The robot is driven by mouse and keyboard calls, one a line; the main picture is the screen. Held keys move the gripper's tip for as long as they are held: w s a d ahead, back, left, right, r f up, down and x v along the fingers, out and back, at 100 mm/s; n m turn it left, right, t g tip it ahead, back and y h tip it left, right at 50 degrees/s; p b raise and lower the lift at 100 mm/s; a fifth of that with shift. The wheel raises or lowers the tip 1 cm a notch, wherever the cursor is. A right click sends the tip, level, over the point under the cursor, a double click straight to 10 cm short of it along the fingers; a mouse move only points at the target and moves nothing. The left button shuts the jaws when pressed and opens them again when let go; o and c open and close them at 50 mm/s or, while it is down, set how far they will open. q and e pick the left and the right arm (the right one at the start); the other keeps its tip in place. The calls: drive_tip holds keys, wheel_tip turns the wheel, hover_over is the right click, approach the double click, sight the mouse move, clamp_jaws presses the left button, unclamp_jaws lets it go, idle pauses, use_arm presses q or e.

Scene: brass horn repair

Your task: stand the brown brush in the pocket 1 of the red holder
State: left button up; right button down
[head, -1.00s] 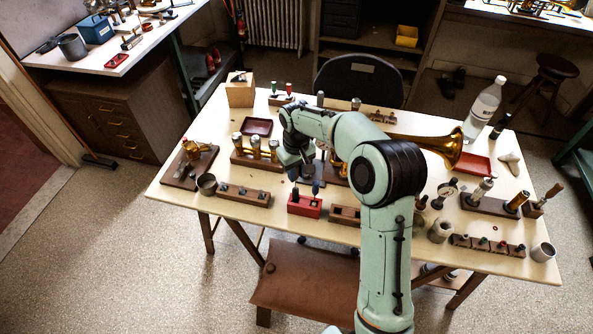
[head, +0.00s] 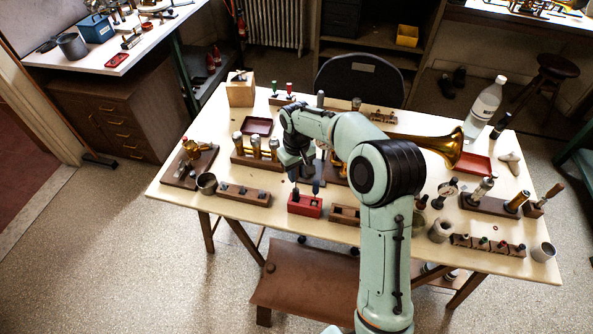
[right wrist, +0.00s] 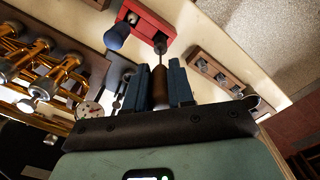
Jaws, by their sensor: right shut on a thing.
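The red holder (head: 313,211) stands near the front edge of the table; it also shows at the top of the right wrist view (right wrist: 152,19). A blue-handled tool (right wrist: 117,36) stands at one end of it. My right gripper (right wrist: 164,82) is shut on the brown brush (right wrist: 159,88), gripping its handle. The brush's thin shaft and dark tip point toward the holder. The tip overlaps the holder's end in the wrist view; I cannot tell whether it is inside a pocket. In the head view my right arm partly hides the gripper above the holder. My left gripper is not in view.
A wooden block with holes (head: 243,194) lies left of the holder, and another wooden block (head: 344,214) is close on its right. A metal cup (head: 207,183) and a rack of valves (head: 256,158) stand farther left. The brass horn (head: 440,148) lies behind my arm.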

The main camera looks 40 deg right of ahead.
drive_tip(key=shift+f+b, duration=1)
drive_tip(key=shift+f, duration=1.85)
drive_tip(key=c, duration=0.9)
unclamp_jaws()
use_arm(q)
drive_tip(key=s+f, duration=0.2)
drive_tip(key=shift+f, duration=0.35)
use_arm(e)
drive_tip(key=shift+r, duration=0.1)
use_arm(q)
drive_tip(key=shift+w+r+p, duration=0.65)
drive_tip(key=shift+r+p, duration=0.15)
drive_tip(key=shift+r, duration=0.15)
use_arm(e)
wheel_tip(320, 180, up, 13)
drive_tip(key=shift+r, duration=0.15)
